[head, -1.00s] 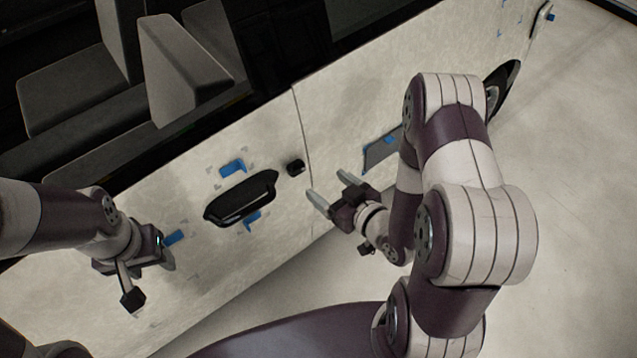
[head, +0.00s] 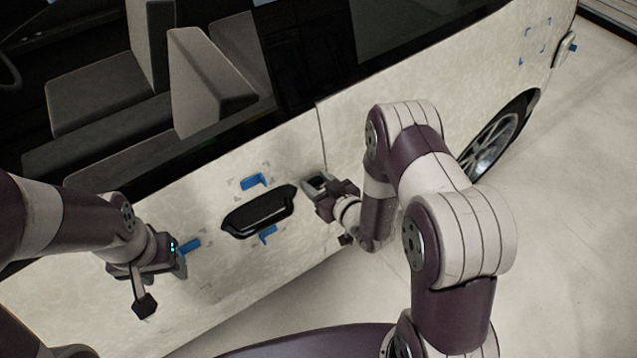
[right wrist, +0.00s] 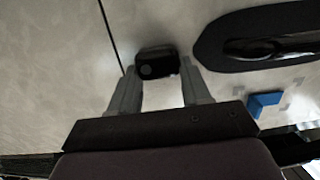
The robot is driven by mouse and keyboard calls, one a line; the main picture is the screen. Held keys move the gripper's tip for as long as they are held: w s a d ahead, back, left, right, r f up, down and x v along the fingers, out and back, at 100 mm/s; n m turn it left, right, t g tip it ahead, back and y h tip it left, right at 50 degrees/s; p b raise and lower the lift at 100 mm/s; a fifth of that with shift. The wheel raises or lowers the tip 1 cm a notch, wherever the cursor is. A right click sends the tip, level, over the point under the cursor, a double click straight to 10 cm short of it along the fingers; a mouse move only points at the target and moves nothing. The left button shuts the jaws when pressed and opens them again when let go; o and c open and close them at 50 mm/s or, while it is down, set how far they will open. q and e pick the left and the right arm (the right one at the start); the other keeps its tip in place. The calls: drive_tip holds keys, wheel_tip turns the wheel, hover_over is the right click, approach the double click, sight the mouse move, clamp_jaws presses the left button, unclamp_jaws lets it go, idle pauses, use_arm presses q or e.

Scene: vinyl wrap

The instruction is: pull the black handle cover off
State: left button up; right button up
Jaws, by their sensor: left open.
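The black handle cover (right wrist: 157,62) is a small dark block on the pale door panel, just beside the long door handle. In the head view it is mostly hidden between the fingers of my right gripper (head: 315,183). My left gripper (head: 180,262) is open at the door's lower left, near a blue tape piece, away from the cover.
The long black door handle (head: 258,212) lies left of the cover. Blue tape pieces (head: 253,182) are stuck around it, one also by the left gripper (head: 190,246). A door seam (head: 321,135) runs near the cover. Open floor (head: 560,220) lies at the right.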

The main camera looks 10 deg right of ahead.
sight(318, 185)
drive_tip(key=c, duration=0.4)
drive_tip(key=shift+o, duration=0.2)
drive_tip(key=shift+s, duration=0.15)
drive_tip(key=shift+s+d+r, duration=0.1)
drive_tip(key=shift+s+d, duration=0.05)
drive_tip(key=shift+s, duration=0.15)
drive_tip(key=shift+s+d, duration=0.1)
drive_tip(key=shift+s, duration=0.1)
drive_tip(key=shift+p+v, duration=0.75)
drive_tip(key=shift+v, duration=0.9)
drive_tip(key=shift+f+p+v, duration=0.2)
drive_tip(key=shift+v, duration=0.7)
drive_tip(key=shift+f+p+v, duration=0.2)
drive_tip(key=shift+v, duration=0.65)
drive_tip(key=shift+s, duration=0.1)
